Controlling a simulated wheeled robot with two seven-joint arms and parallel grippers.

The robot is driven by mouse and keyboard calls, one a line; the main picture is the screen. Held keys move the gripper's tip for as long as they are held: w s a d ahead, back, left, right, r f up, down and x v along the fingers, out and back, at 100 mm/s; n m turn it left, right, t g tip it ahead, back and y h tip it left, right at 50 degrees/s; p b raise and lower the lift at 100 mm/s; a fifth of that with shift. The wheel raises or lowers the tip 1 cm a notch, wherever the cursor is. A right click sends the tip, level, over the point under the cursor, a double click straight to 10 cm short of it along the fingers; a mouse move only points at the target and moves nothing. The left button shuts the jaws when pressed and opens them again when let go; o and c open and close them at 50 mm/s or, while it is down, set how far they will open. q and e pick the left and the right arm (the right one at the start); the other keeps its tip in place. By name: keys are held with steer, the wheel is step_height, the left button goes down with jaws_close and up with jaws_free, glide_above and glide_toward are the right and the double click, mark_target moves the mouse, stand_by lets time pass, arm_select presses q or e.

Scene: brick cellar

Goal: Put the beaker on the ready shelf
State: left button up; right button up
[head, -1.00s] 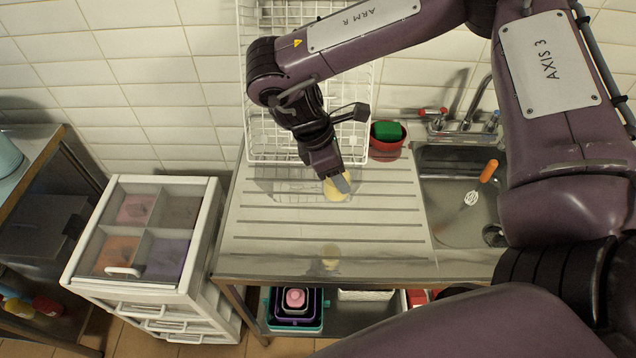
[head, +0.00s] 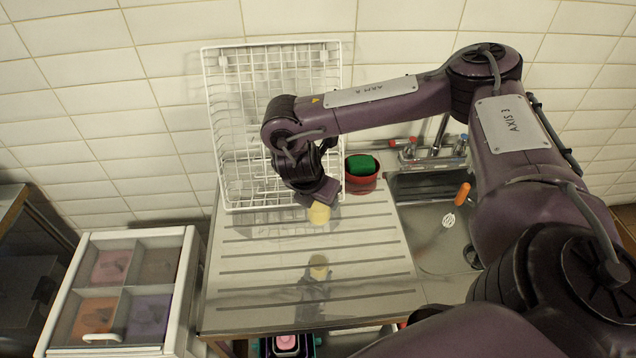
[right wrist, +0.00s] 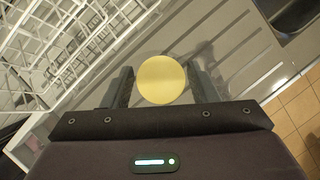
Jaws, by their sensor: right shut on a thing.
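A pale yellow round-topped object, which I take for the beaker (head: 319,213), is in my right gripper (head: 318,201). It is held above the ribbed draining board, with a pale yellow reflection on the board below it. In the right wrist view, its yellow disc (right wrist: 161,80) sits between the two dark fingers of the right gripper (right wrist: 163,88); a faint clear rim seems to surround it. My left gripper is not in view. No shelf carries a readable "ready" label; a white wire rack (head: 213,108) stands against the wall behind the gripper.
The steel draining board (head: 255,290) is mostly clear. A red pot (head: 362,184) holding a green block stands right of the rack. A sink with taps (head: 435,152) and an orange-handled whisk (head: 455,204) lies further right. A white drawer unit (head: 183,290) stands at left.

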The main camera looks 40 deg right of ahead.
mark_target(319, 213)
step_height(319, 213, down, 6)
steer(key=shift+r+b, duration=0.1)
steer(key=shift+b, duration=0.75)
steer(key=shift+f, duration=0.2)
step_height(319, 213, down, 4)
steer(key=shift+r+p, duration=0.1)
steer(key=shift+p, duration=0.45)
steer(key=shift+f, duration=0.45)
steer(key=shift+f, duration=0.1)
steer(key=o, duration=1)
steer(key=shift+o, duration=0.2)
